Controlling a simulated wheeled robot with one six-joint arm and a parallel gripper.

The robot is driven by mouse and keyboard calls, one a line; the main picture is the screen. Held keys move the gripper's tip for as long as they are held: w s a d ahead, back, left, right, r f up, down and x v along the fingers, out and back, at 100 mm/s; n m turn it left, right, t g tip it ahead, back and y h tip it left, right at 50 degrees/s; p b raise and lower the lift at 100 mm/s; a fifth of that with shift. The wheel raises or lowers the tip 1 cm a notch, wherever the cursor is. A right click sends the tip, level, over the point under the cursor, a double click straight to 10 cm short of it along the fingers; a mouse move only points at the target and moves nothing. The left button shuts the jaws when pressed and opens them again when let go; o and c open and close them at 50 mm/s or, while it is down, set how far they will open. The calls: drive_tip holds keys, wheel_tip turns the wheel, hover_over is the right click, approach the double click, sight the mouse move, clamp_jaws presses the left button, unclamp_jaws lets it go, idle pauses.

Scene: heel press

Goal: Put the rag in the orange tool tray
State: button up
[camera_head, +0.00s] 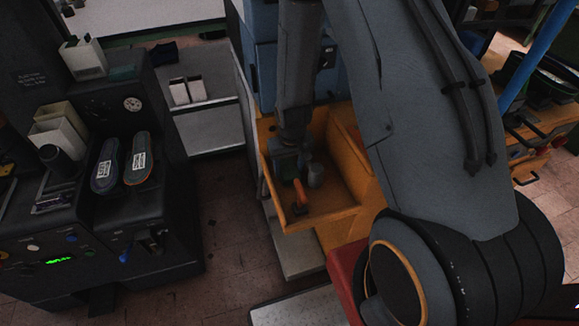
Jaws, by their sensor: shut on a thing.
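The orange tool tray (335,212) is in the middle of the camera_head view, an open box with raised walls. My gripper (290,165) points down into the tray's left part, at the end of my dark wrist. It is shut on a small dark greenish thing (286,168), which looks like the rag; its outline is hard to make out. The fingertips are mostly hidden in shadow. I cannot tell whether the rag touches the tray floor.
In the tray are an orange-handled tool (300,190) and a small grey container (315,175), close to my gripper. A dark press machine (150,215) with two insoles (138,160) stands left. A blue cabinet (264,70) stands behind. Tiled floor (225,225) is free between machine and tray.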

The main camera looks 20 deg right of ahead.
sight(291, 173)
drive_tip(key=shift+f, duration=0.1)
drive_tip(key=o, duration=1)
wheel_tip(291, 173, up, 12)
drive_tip(key=s+b, duration=0.2)
drive_tip(key=shift+g, duration=0.4)
drive_tip(key=s+r, duration=0.3)
drive_tip(key=s, duration=0.1)
drive_tip(key=s+r, duration=0.4)
drive_tip(key=s, duration=0.1)
drive_tip(key=s+r, duration=0.3)
drive_tip(key=s, duration=0.1)
drive_tip(key=shift+s+d+r, duration=0.1)
drive_tip(key=shift+s+r, duration=0.2)
drive_tip(key=shift+s, duration=0.1)
